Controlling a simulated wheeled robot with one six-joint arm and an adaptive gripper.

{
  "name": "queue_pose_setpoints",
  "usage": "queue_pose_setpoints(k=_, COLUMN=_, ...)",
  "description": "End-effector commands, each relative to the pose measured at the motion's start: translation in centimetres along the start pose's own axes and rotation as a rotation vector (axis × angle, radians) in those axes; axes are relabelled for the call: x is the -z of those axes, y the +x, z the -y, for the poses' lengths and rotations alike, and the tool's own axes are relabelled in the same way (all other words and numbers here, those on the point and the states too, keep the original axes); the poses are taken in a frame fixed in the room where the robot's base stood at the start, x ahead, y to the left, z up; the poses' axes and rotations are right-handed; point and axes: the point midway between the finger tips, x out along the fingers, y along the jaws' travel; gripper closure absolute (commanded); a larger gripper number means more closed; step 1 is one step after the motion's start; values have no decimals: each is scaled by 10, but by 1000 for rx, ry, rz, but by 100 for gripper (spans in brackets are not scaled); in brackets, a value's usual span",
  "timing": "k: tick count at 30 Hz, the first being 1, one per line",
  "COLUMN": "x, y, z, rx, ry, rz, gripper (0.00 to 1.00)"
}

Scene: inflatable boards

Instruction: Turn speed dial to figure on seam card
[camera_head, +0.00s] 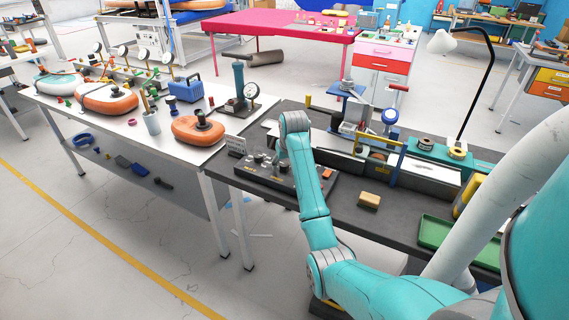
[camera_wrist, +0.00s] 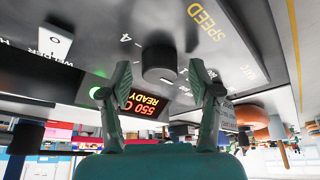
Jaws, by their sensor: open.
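The speed dial (camera_wrist: 160,63) is a dark round knob on the black welder panel (camera_wrist: 110,20), under yellow "SPEED" lettering. A white "4" shows to its left; its pointer setting cannot be read. My gripper (camera_wrist: 161,76) is open, one finger on each side of the dial, with visible gaps; I cannot tell whether either finger touches it. In the head view my arm hides the gripper over the black control box (camera_head: 285,181).
A white rocker switch (camera_wrist: 55,42) and a lit green lamp (camera_wrist: 95,92) are on the panel. A red display (camera_wrist: 140,106) reads "550 C READY". A tan block (camera_head: 369,200) and green tray (camera_head: 448,236) lie right of the box.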

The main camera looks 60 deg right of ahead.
Motion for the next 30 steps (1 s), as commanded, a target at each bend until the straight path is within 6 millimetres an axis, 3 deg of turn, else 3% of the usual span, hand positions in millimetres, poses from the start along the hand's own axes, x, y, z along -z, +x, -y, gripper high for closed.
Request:
queue_pose_setpoints(k=5, x=0, y=0, z=0, rx=0, ry=0, rz=0, gripper=38)
queue_pose_setpoints(k=12, x=0, y=0, z=0, rx=0, ry=0, rz=0, gripper=97)
queue_pose_setpoints(k=23, x=0, y=0, z=1, rx=-16, ry=38, rz=1, gripper=97)
queue_pose_setpoints(k=30, x=0, y=0, z=2, rx=-70, ry=169, rz=1, gripper=97)
